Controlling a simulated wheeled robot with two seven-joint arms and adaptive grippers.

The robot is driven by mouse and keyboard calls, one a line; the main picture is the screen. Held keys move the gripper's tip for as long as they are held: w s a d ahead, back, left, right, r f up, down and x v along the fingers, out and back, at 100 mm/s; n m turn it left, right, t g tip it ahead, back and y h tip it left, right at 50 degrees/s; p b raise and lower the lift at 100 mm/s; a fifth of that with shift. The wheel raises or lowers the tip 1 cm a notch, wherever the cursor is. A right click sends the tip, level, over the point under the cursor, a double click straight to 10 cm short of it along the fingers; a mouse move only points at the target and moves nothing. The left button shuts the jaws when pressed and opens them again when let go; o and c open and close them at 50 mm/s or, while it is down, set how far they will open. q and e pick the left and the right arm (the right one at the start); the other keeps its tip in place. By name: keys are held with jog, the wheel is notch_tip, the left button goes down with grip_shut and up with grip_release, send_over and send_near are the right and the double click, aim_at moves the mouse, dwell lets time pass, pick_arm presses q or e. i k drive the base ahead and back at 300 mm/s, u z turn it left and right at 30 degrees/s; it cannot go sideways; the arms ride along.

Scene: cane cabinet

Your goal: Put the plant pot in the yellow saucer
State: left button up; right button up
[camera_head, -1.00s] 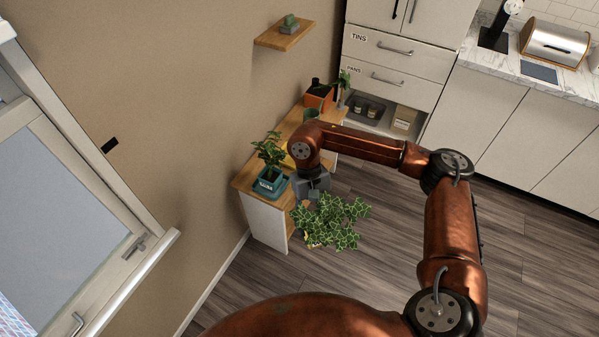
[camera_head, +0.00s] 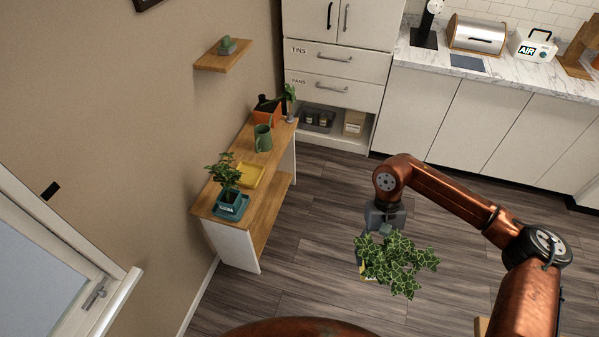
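The yellow saucer (camera_head: 251,174) lies empty on the wooden bench top, between a teal potted plant and a green mug. My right gripper (camera_head: 384,228), on the arm coming in from the right, hangs over the floor to the right of the bench. A trailing ivy plant (camera_head: 398,264) is just below it, and a small yellowish part of its plant pot (camera_head: 368,273) shows under the leaves. The plant stays with my gripper across the frames, so the gripper appears shut on the pot; the fingertips are mostly hidden. My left gripper is not in view.
The bench (camera_head: 262,208) stands against the wall. On it are the teal potted plant (camera_head: 231,205), the green mug (camera_head: 263,138) and an orange box (camera_head: 266,112). A small wall shelf (camera_head: 222,60) is above. The floor between bench and gripper is clear.

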aim_at(249, 174)
jog(key=z, duration=1.05)
jog(key=i, duration=2.5)
jog(key=u, duration=4.05)
jog(key=i, duration=0.5)
jog(key=z, duration=0.1)
